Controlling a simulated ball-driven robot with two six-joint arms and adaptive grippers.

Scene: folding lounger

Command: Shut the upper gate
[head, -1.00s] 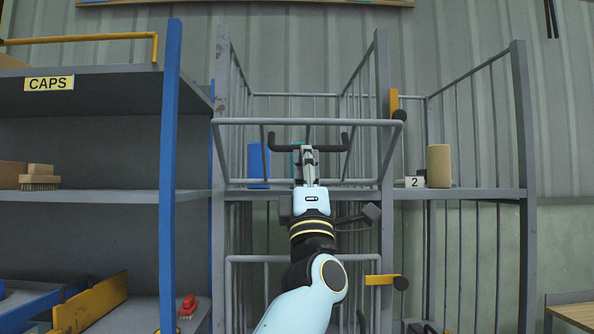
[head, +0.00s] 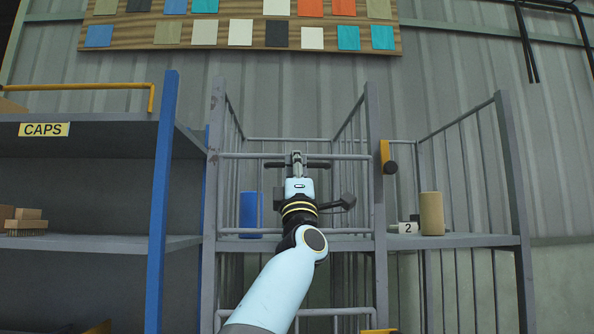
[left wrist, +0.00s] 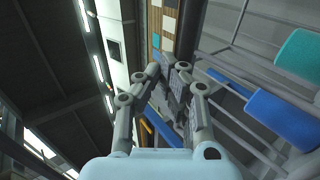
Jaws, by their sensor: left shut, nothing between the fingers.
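The upper gate (head: 240,156) is a grey tube frame in the upper bay of the grey rack. It now stands about upright between the bay's two posts. A yellow latch (head: 384,150) with a black knob sits on the right post. I cannot tell whether it holds the gate. My left gripper (head: 297,158) is shut and empty at the middle of the gate's top bar. A dark bar shows on both sides of it. In the left wrist view the fingers (left wrist: 175,75) are together, with grey bars to their right. My right gripper is out of view.
A blue cylinder (head: 249,210) stands behind the gate; a teal cylinder (left wrist: 302,55) shows in the left wrist view. A tan cylinder (head: 431,213) and a "2" tag (head: 408,228) are in the right bay. A blue-post shelf (head: 160,200) stands left.

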